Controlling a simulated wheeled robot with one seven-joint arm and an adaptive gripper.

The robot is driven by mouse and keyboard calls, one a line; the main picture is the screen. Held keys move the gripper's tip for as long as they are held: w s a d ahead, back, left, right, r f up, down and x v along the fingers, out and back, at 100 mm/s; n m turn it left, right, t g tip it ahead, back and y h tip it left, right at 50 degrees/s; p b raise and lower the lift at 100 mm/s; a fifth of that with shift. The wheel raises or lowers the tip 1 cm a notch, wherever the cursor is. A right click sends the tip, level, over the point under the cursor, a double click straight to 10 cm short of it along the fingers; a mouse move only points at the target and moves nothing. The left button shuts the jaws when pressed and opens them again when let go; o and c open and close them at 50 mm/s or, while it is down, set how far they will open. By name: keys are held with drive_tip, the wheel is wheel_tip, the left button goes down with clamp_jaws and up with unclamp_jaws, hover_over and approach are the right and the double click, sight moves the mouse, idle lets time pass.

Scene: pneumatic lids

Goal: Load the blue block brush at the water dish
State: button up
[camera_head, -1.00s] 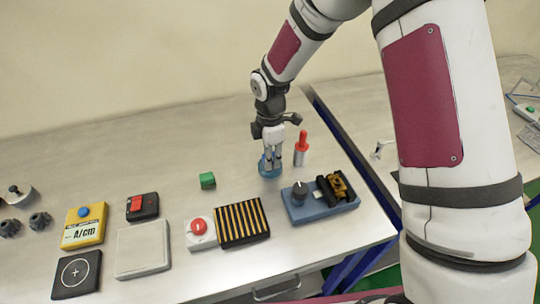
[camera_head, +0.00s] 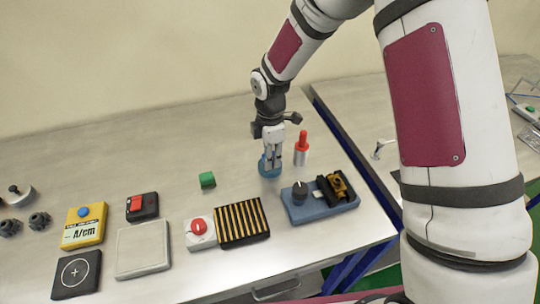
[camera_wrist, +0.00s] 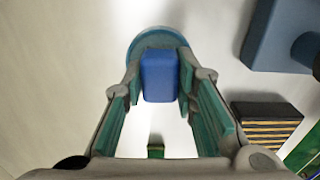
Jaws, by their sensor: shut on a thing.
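The blue block brush (camera_wrist: 160,78) is between the fingertips of my gripper (camera_wrist: 160,84), which is shut on it. In the wrist view it overlaps the round blue-teal water dish (camera_wrist: 155,38), whose far rim curves behind it. In the head view my gripper (camera_head: 272,158) points down over the dish (camera_head: 263,170) on the table. The fingers hide part of the dish. I cannot tell whether the underside of the brush touches the dish.
A red-topped white bottle (camera_head: 302,150) stands close on the right. A blue tray-like base with a knob (camera_head: 315,211) is in front. The table behind the dish is clear.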

drive_tip(key=shift+r+p, duration=0.75)
drive_tip(key=shift+r, duration=2.65)
